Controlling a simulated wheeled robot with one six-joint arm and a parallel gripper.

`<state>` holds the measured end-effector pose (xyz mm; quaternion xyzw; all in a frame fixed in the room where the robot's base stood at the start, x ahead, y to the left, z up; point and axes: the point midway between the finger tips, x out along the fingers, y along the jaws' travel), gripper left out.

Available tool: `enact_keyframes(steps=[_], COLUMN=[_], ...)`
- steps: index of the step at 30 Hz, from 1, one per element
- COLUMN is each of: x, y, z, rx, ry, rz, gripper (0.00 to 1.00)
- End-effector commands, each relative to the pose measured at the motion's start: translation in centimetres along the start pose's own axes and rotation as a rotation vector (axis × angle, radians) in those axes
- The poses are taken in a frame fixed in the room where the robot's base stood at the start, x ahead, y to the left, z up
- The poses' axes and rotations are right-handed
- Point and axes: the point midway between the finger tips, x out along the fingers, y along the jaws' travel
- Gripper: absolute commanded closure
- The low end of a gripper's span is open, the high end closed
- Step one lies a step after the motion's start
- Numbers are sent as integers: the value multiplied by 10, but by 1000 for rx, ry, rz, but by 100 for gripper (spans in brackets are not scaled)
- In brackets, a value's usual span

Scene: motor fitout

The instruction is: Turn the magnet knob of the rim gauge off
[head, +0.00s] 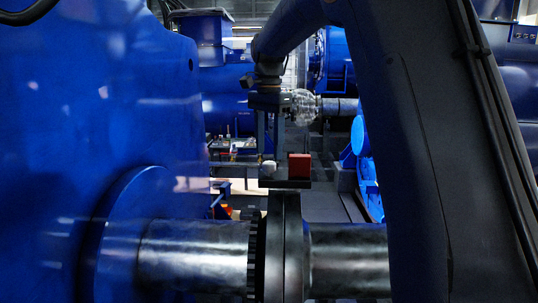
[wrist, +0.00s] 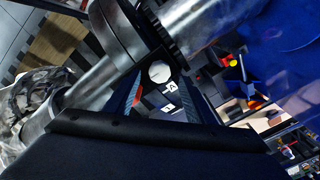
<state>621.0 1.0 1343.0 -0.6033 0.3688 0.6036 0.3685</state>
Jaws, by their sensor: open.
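A red block (head: 299,166) and a small white round part (head: 267,168) sit side by side on a dark plate (head: 286,184) above the coupling (head: 284,240). I cannot tell for sure which part is the magnet knob. My gripper (head: 268,150) points down with its fingers apart, above and around the white part, left of the red block. In the wrist view the white round part (wrist: 159,72) shows between the fingertips, with white markings below it on dark surfaces (wrist: 170,88). A sliver of red (wrist: 137,98) shows by the left finger. Contact is not visible.
A large blue housing (head: 110,110) fills the left, with a steel shaft (head: 195,252) running to the coupling. Another shaft (head: 347,258) continues right, behind my arm. A bench with small items (head: 232,150) stands farther back. Blue machines stand behind.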

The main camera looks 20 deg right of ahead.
Motion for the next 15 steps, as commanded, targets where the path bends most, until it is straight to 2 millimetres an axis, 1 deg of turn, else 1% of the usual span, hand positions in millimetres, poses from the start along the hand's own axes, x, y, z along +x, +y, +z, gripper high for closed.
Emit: enact_keyframes(steps=[3,7,11,15], x=[17,31,38,39], y=[2,1,1,1], z=[0,0,-2,-2], rx=[0,1,2,2], ry=[-2,-1,0,0], rz=[3,2,0,-1], gripper=[51,51,51,51])
